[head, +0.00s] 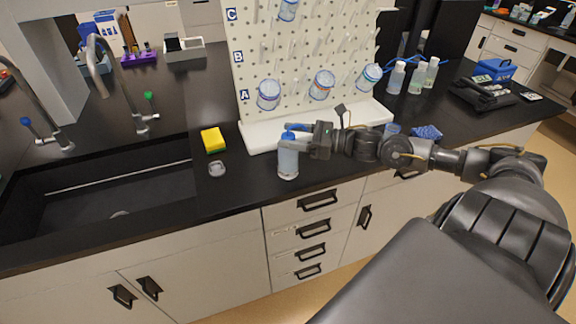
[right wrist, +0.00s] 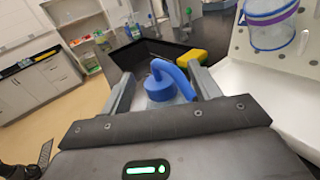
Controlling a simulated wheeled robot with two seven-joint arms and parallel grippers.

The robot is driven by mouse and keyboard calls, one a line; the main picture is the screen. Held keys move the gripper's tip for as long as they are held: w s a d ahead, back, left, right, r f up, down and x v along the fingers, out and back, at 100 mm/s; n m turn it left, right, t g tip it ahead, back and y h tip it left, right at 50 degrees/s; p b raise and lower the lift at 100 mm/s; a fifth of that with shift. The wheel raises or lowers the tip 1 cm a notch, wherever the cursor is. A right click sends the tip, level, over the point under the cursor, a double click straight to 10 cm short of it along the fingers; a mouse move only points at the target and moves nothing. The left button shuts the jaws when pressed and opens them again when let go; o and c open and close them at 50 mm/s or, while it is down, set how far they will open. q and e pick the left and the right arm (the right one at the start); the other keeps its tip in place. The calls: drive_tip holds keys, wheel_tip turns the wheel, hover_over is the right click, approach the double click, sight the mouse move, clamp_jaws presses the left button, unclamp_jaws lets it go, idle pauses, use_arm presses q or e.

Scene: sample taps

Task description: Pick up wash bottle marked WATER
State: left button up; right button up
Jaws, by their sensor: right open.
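A wash bottle (head: 288,160) with a pale body and blue cap stands upright on the black counter (head: 235,190), in front of the white pegboard base. Its label is not readable here. My right gripper (head: 300,142) is at the top of this bottle, coming from the right. In the right wrist view the blue cap and bent spout (right wrist: 168,82) show between the two open fingers of the gripper (right wrist: 160,85). I cannot tell whether the fingers touch the bottle. My left gripper is not in view.
A yellow sponge (head: 213,140) and a small clear grey item (head: 216,168) lie left of the bottle. The sink (head: 100,185) is further left. The pegboard (head: 300,60) with hanging containers rises behind. Several capped bottles (head: 415,78) stand at the back right.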

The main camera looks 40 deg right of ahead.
drive_tip(key=shift+w+a+r, duration=0.1)
drive_tip(key=shift+w+a, duration=0.25)
drive_tip(key=shift+w, duration=0.05)
clamp_jaws()
idle(1.3)
